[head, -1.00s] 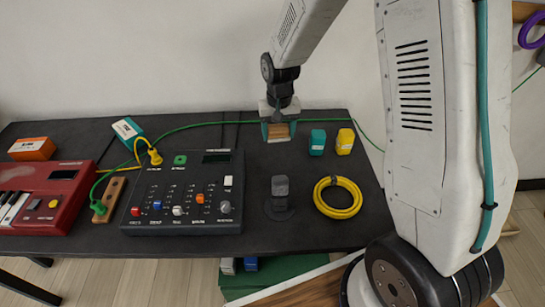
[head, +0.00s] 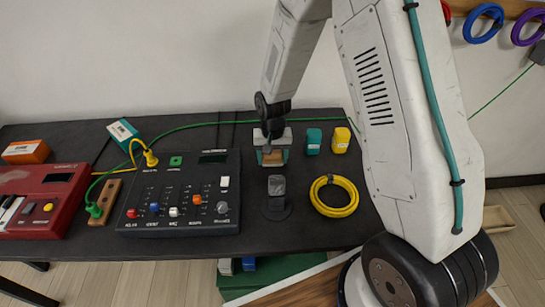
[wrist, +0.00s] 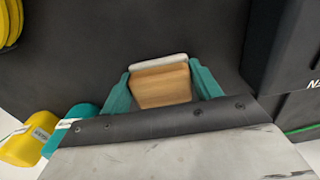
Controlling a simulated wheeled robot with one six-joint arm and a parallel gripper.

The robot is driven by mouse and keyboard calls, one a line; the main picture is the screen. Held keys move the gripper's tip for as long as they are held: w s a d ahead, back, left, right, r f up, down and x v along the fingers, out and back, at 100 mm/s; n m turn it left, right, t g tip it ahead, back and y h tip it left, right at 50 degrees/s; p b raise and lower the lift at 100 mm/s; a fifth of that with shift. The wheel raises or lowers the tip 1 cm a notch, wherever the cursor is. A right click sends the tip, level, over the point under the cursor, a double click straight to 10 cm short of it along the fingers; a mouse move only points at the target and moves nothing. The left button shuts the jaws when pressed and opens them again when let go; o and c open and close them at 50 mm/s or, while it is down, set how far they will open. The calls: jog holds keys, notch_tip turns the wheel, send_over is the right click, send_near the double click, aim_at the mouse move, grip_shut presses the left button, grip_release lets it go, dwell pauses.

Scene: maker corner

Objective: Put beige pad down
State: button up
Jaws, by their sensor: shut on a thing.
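My gripper (head: 271,156) is low over the dark table (head: 330,240), behind a small grey block on a round black base. Its teal fingers are shut on the beige pad, a wooden block (head: 272,158) with a pale strip along one edge. The wrist view shows the beige pad (wrist: 163,85) between both fingers, its pale edge facing away from the wrist. I cannot tell whether the pad touches the table.
The grey block (head: 277,186) stands just in front of the gripper. A black control box (head: 185,215) is to the left. Teal (head: 313,140) and yellow (head: 340,140) containers and a yellow cable coil (head: 334,196) are to the right. A green cable runs behind.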

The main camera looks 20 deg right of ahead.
aim_at(273, 155)
jog(key=shift+f, duration=0.35)
jog(key=o, duration=1)
jog(key=shift+s+a+f, duration=0.1)
jog(key=shift+s, duration=0.05)
jog(key=shift+o, duration=0.2)
jog(key=shift+s, duration=0.1)
jog(key=shift+d, duration=0.2)
jog(key=shift+c, duration=0.3)
jog(key=shift+o, duration=0.3)
jog(key=shift+r, duration=0.4)
notch_tip(273, 155, up, 12)
jog(key=shift+w+r, duration=0.2)
jog(key=shift+w, duration=0.05)
